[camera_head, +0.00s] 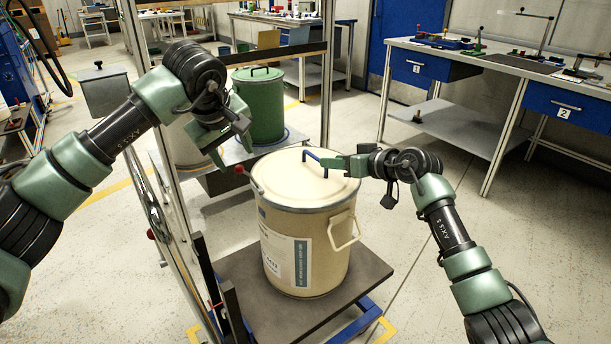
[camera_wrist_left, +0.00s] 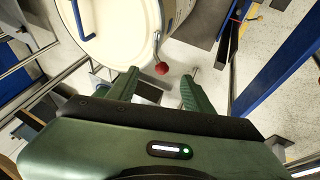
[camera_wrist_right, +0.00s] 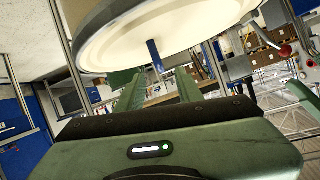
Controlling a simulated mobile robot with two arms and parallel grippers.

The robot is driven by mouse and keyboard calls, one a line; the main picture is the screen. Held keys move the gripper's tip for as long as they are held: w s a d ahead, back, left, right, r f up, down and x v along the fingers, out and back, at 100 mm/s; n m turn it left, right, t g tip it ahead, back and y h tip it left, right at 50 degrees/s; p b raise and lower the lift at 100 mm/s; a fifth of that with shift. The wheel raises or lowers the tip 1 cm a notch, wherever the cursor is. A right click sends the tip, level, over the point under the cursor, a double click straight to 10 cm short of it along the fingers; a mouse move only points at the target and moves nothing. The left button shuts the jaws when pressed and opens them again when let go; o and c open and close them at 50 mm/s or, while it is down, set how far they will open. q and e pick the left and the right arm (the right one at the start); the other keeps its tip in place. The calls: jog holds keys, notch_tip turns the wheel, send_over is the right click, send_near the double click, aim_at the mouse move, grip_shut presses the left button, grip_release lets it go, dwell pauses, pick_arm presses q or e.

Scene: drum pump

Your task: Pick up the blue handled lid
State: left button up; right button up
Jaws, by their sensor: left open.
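The cream lid (camera_head: 290,178) sits on top of a beige drum (camera_head: 305,245). Its blue handle (camera_head: 313,157) stands up from the lid near the far right side. My right gripper (camera_head: 338,163) is at the handle from the right. In the right wrist view its fingers are apart, with the blue handle (camera_wrist_right: 155,55) showing in the gap near their tips; I cannot tell if they touch it. My left gripper (camera_head: 226,143) is open and empty left of the lid. In the left wrist view, a red-knobbed lever (camera_wrist_left: 161,69) shows near its fingertips.
The drum stands on a dark platform (camera_head: 235,275) with blue framing. A green lidded drum (camera_head: 260,105) stands behind. A metal frame post (camera_head: 150,130) rises at the left of the drum. A workbench (camera_head: 470,60) stands back right; the floor on the right is clear.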

aim_at(318, 158)
pick_arm(q)
jog(key=shift+x, duration=3.65)
pick_arm(e)
jog(key=shift+x, duration=3.6)
